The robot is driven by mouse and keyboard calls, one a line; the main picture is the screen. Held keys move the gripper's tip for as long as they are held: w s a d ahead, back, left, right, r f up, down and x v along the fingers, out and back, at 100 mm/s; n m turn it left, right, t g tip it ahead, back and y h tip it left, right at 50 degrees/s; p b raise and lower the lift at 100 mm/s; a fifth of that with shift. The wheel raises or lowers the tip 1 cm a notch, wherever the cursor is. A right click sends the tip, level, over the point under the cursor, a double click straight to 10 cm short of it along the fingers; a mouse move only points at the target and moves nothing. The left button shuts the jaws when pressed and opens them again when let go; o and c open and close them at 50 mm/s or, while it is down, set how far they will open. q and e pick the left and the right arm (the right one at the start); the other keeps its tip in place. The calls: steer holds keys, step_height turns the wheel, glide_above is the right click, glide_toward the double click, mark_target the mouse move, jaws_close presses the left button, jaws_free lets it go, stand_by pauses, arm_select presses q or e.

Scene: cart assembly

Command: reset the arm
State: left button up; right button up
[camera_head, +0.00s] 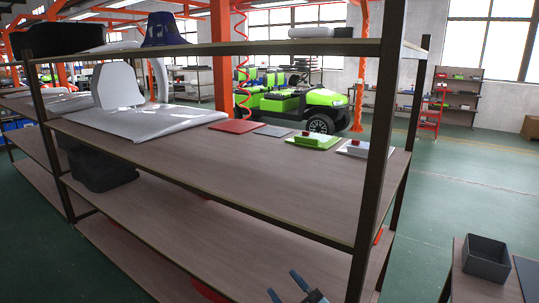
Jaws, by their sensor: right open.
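My right gripper (284,283) shows at the bottom edge of the head view, right of the middle. Its two dark fingers with blue edges stand apart, with nothing seen between them. It is in front of the lower shelf (190,245) of a wooden rack, and I cannot tell how far from it. Most of my right arm is hidden below the picture's edge. My left gripper is not in view.
Dark rack posts (378,150) stand close to the right gripper. The middle shelf (290,180) carries a white panel, a red plate (237,127) and a green block (314,141). A grey bin (486,260) sits on a table at lower right. Green floor lies beyond.

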steer(key=s+d+f+m+g+h, duration=0.2)
steer(key=s+d+f+m+h, duration=0.2)
steer(key=s+f, duration=0.4)
steer(key=s+d+f+m+g+h, duration=0.2)
steer(key=s+d+f+m+h, duration=0.2)
steer(key=s+d+f, duration=0.3)
steer(key=s+d+f+m+g+h, duration=0.2)
steer(key=s+d+f+m+h, duration=0.2)
steer(key=s+f, duration=0.4)
step_height(320, 180, down, 7)
steer(key=shift+s+d+h, duration=0.3)
steer(key=shift+s+d, duration=0.1)
steer(key=shift+d, duration=0.5)
